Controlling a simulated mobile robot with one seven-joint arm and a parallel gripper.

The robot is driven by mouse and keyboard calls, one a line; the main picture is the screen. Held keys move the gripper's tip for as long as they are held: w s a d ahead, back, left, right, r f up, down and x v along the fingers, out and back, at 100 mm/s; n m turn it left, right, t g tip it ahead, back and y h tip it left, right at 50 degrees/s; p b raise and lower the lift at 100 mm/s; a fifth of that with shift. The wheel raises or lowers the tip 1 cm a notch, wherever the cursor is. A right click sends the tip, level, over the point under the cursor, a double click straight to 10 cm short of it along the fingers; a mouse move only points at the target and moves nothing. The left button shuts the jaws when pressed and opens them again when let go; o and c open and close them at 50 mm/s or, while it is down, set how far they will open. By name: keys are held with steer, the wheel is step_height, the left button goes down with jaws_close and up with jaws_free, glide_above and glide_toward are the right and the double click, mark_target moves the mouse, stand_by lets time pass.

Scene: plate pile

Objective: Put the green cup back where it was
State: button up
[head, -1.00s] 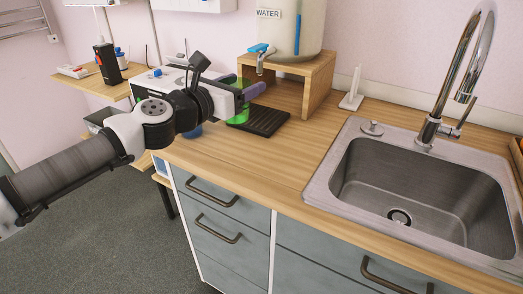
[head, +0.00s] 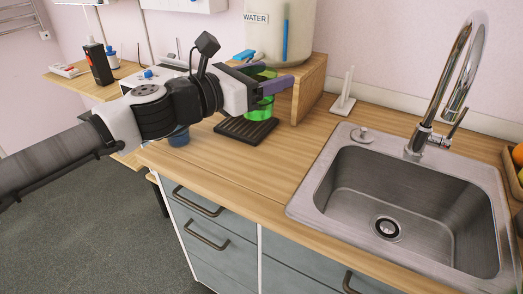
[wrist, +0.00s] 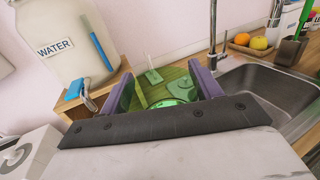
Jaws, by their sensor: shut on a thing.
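The green cup (head: 257,111) is translucent and sits between the fingers of my gripper (head: 275,80), which is shut on it. The fingers are purple and hide part of the cup. In the head view the cup appears over the far right part of a black ridged tray (head: 239,131), close to the wooden stand; I cannot tell whether it touches the tray. In the wrist view the cup's green rim (wrist: 172,103) shows low between the two purple fingers (wrist: 165,88).
A water dispenser (head: 280,30) stands on a wooden stand (head: 311,88) close behind my gripper. Its tap shows in the wrist view (wrist: 88,98). A steel sink (head: 410,195) is at the right. The front counter is clear.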

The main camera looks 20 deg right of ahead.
step_height(320, 180, down, 16)
steer(key=shift+r+p, duration=0.25)
steer(key=shift+p, duration=0.15)
steer(key=shift+f, duration=0.2)
steer(key=o, duration=1.1)
steer(key=shift+o, duration=0.2)
steer(key=shift+r, duration=0.2)
steer(key=b+v, duration=0.2)
steer(key=v, duration=1)
steer(key=shift+b, duration=0.3)
